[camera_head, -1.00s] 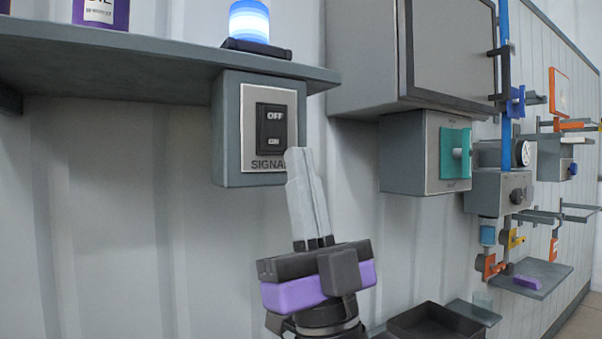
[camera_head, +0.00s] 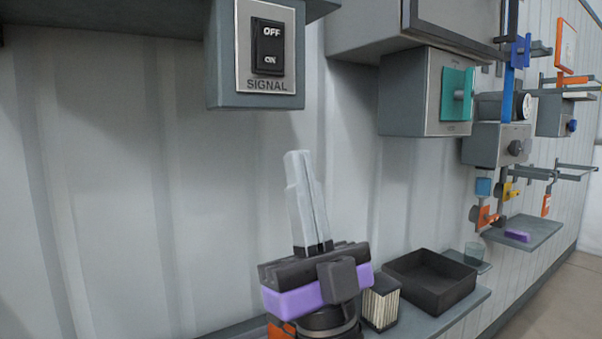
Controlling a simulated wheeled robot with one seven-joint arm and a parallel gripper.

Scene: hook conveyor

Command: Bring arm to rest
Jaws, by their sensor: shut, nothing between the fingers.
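My gripper (camera_head: 298,158) points upward in the lower middle of the head view. Its pale fingers are together and empty, above a black and purple body. It stands in front of the bare wall, below the signal box (camera_head: 214,75) and apart from it in the picture. The signal switch (camera_head: 268,46) is a black rocker marked OFF at the top and ON at the bottom. The rest of my arm is mostly out of view below.
A low shelf (camera_head: 455,318) bears a black tray (camera_head: 430,285) and a striped block (camera_head: 381,305), close right of my gripper. A grey box with a teal switch plate (camera_head: 455,100) is at upper right. Farther right are blue and orange wall fittings. The wall to the left is clear.

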